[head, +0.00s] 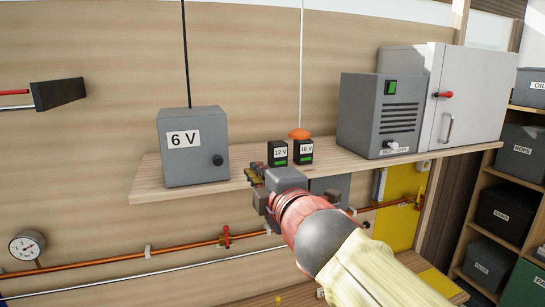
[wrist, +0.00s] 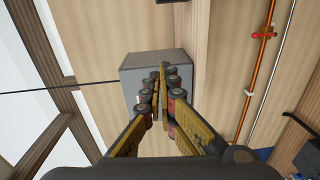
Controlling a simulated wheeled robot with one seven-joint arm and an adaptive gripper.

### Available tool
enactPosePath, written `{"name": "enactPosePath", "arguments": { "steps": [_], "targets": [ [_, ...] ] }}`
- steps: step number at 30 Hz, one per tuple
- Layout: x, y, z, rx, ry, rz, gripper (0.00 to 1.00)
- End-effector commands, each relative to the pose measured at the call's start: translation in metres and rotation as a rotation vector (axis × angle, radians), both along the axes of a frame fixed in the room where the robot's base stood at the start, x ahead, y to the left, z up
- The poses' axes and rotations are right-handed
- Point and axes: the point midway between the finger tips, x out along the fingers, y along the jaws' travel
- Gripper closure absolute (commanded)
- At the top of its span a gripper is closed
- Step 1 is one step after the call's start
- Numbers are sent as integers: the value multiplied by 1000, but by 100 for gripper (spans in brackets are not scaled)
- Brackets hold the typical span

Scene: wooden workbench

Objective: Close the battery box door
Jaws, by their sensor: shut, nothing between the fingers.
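A grey box labelled "6 V" (head: 193,163) stands on the left part of the wooden shelf in the head view. Its front face carries a round black knob (head: 217,160) near the right edge. The front looks flush with the box, and I see no gap. My gripper (head: 252,172) is shut and empty, a little right of the box at about shelf-top height. In the wrist view the yellow fingers (wrist: 161,72) overlap the grey box (wrist: 137,62) in the picture. I cannot tell the distance between them there. The knob is hidden in the wrist view.
Small black batteries labelled 12 V (head: 277,153) and 18 V (head: 303,152) sit on the shelf (head: 150,188) behind my gripper. A grey vented unit (head: 365,115) and a pale cabinet (head: 478,95) stand further right. An orange pipe (head: 190,247) with a red valve runs below.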

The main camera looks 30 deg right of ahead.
Motion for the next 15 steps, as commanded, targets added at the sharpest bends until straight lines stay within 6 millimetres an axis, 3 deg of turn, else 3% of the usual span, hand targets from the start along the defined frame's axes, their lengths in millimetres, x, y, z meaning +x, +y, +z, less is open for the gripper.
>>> {"name": "enactPosePath", "arguments": {
  "steps": [15],
  "targets": [
    [-26,-19,5,-2,-3,-3,100]
  ]
}}
